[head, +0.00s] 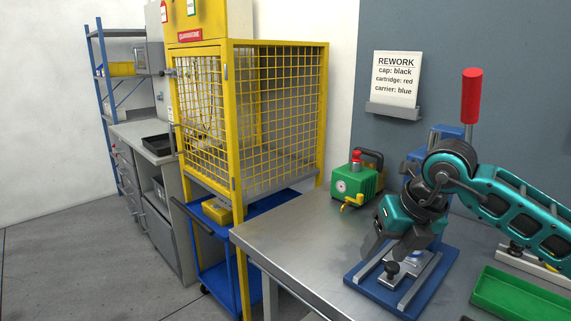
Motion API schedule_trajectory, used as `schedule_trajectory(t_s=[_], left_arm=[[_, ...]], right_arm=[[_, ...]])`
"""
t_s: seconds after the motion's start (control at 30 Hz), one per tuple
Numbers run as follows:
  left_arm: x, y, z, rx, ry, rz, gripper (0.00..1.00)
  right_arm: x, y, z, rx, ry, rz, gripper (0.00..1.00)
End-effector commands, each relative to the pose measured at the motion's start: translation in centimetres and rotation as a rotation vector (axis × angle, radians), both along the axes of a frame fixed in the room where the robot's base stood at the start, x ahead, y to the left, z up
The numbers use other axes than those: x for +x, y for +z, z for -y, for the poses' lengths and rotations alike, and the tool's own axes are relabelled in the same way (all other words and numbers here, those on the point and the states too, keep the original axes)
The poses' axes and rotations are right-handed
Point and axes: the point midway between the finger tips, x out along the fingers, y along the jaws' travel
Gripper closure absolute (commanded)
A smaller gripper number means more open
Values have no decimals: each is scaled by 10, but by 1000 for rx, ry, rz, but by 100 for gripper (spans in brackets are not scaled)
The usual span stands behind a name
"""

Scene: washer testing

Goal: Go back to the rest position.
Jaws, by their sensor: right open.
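My right gripper (384,250) hangs from the teal arm coming in from the right. Its dark fingers point down and to the left, and it is open with nothing seen between the fingers. It is over the near part of a blue fixture (367,284) with a metal plate and a black knob (391,269). I cannot tell whether the fingers touch the fixture. My arm hides much of the blue press (452,131) behind it, whose red handle (471,96) stands upright. My left gripper is not in view.
The steel bench (290,243) has clear room at its left. A green pump box (352,186) stands behind the gripper, and a green tray (520,293) lies at the right. A yellow mesh cage (281,112), a blue cart (226,284) and grey cabinets (158,215) are left.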

Motion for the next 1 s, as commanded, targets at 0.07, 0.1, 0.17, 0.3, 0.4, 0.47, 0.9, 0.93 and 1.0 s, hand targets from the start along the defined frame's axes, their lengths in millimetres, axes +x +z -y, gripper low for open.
schedule_trajectory(t_s=[0.07,0.1,0.17,0.3,0.4,0.47,0.9,0.93,1.0], left_arm=[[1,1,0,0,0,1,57],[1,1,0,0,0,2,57],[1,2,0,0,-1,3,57],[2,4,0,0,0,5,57],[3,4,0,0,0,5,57],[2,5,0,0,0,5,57],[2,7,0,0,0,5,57],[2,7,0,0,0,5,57],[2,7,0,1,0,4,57]], right_arm=[[-21,-26,-50,194,113,-69,43],[-33,-33,-75,310,160,-100,43],[-50,-37,-110,491,212,-140,43],[-83,-27,-169,922,230,-216,43],[-92,-12,-189,1224,151,-250,43],[-92,-5,-193,1395,65,-265,43],[-72,-123,-87,2049,-1282,-311,43],[-79,-142,-77,2039,-1402,-319,43],[-100,-185,-58,1988,-1661,-338,43]])
